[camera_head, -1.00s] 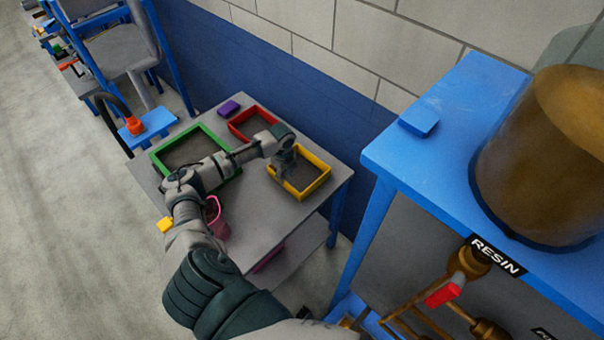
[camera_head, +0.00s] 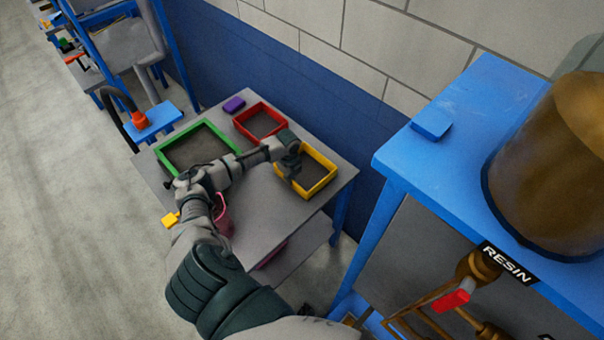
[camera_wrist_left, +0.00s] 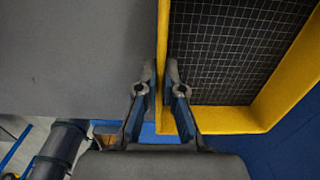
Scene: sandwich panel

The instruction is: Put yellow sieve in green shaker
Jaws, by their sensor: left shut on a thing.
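The yellow sieve (camera_head: 329,184) is a square yellow frame with dark mesh, at the right front of the grey table. In the left wrist view its yellow wall (camera_wrist_left: 163,33) runs between my fingers, with the mesh to the right. My left gripper (camera_head: 291,173) is at the sieve's left side. Its fingers (camera_wrist_left: 161,75) are shut on that wall, one on each side. The sieve appears to rest on the table. The green shaker (camera_head: 218,133) is a larger green frame with a dark inside, at the table's left. My forearm covers its near corner. My right gripper is not visible.
A red frame (camera_head: 281,118) stands between the green and yellow ones, with a purple block (camera_head: 234,104) behind. A pink object (camera_head: 222,213) is beside my arm. A blue bench (camera_head: 450,165) with a large brown drum (camera_head: 550,165) stands at right.

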